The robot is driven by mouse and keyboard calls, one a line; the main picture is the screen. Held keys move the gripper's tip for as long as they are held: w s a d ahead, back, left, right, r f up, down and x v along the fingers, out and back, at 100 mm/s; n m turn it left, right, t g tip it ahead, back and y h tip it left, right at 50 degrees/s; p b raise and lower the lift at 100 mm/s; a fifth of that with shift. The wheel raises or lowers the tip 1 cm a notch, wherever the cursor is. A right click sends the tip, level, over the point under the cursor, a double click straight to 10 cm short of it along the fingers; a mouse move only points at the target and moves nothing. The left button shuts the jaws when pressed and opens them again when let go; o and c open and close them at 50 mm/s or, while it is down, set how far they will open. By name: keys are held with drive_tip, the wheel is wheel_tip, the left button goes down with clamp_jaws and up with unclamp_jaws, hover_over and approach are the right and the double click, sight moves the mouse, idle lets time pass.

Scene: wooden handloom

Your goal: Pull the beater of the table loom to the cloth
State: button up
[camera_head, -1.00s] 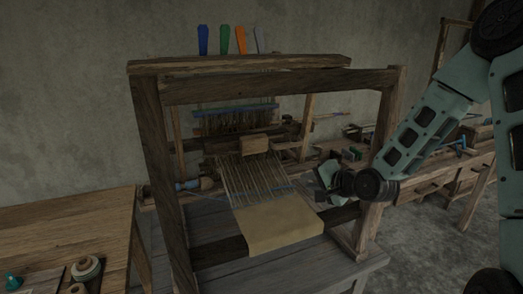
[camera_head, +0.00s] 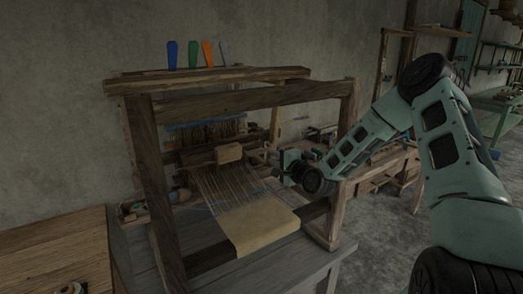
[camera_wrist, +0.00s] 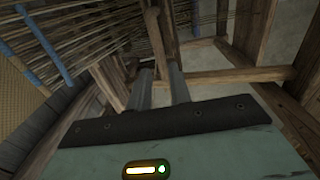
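The table loom is a dark wooden frame (camera_head: 247,97) on a grey bench. A pale wooden block (camera_head: 229,152), which looks like the beater's grip, stands behind the stretched warp threads (camera_head: 232,185), well back from the tan cloth (camera_head: 258,227). My gripper (camera_head: 283,166) is inside the frame on the right, beside the warp and apart from the block. The warp threads (camera_wrist: 95,30) show there at upper left, and the cloth (camera_wrist: 14,108) at the left edge.
The loom's right front post (camera_head: 342,165) stands close to my forearm. Blue bars (camera_wrist: 45,50) lie across the warp. A wooden table (camera_head: 55,245) is at the left. Open floor (camera_head: 385,225) lies to the right of the loom.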

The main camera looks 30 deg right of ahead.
sight(263, 152)
drive_tip(key=w, duration=0.4)
drive_tip(key=w+p, duration=0.1)
drive_tip(key=w, duration=0.3)
drive_tip(key=shift+a+f, duration=0.15)
drive_tip(key=shift+f, duration=0.05)
clamp_jaws()
